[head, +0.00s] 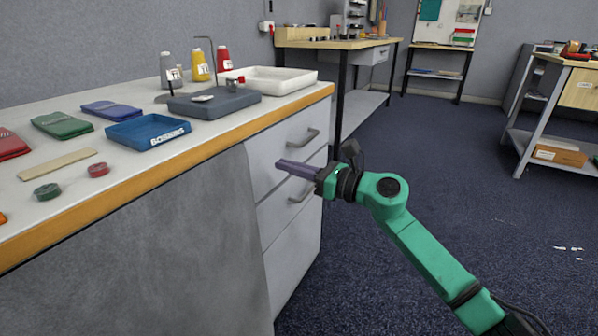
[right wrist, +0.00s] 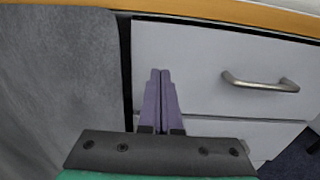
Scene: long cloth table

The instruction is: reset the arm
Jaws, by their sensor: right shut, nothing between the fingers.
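My right arm is green and reaches in from the lower right in the head view. Its right gripper (head: 281,164) has purple fingers that are shut with nothing between them. The gripper is in front of the drawers below the table's edge, left of the drawer handles. In the right wrist view the gripper (right wrist: 160,75) shows its two fingers side by side, pointing at the top drawer (right wrist: 190,50). The top drawer handle (right wrist: 262,83) is to the right of the fingers. I cannot tell whether the fingertips touch the drawer front. My left gripper is not in view.
The drawers (head: 290,235) are closed. The carpet (head: 470,180) right of the table is open. A shelf unit (head: 548,120) stands far right.

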